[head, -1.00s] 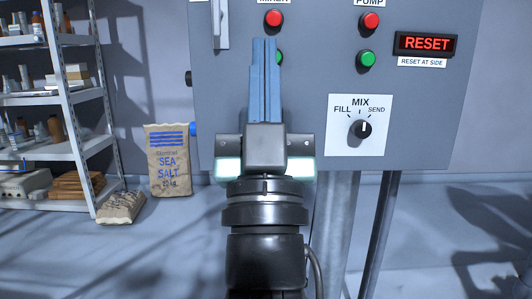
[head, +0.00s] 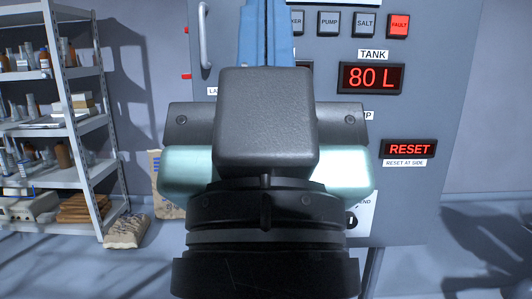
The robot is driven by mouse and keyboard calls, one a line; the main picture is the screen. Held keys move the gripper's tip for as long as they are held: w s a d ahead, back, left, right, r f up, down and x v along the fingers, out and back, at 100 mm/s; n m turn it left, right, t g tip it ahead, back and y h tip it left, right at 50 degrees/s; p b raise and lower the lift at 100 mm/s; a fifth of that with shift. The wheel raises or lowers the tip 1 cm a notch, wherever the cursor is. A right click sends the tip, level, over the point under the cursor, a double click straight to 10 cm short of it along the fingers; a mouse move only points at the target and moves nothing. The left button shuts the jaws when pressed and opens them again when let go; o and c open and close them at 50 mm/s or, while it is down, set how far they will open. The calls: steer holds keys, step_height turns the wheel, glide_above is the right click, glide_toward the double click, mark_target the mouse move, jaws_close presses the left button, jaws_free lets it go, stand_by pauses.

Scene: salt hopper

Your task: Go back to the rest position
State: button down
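My gripper (head: 266,12) is in the middle of the head view, seen from behind and pointing up. Its two blue fingers lie side by side with only a thin dark line between them, so it looks shut, with nothing seen in it. The fingertips run out of the top of the picture. Behind it stands the grey control panel (head: 420,215). My gripper covers much of the panel, including its push buttons and most of the MIX selector (head: 351,222). I cannot tell whether the fingers are clear of the panel.
The tank display (head: 371,78) reads 80 L and a smaller display (head: 408,149) reads RESET. A red tile (head: 398,26) is lit at top right. A metal shelf (head: 85,130) stands left, with a salt sack (head: 126,231) on the floor and another (head: 168,205) partly hidden.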

step_height(320, 180, up, 20)
steer(key=p, duration=1.7)
steer(key=shift+p, duration=0.4)
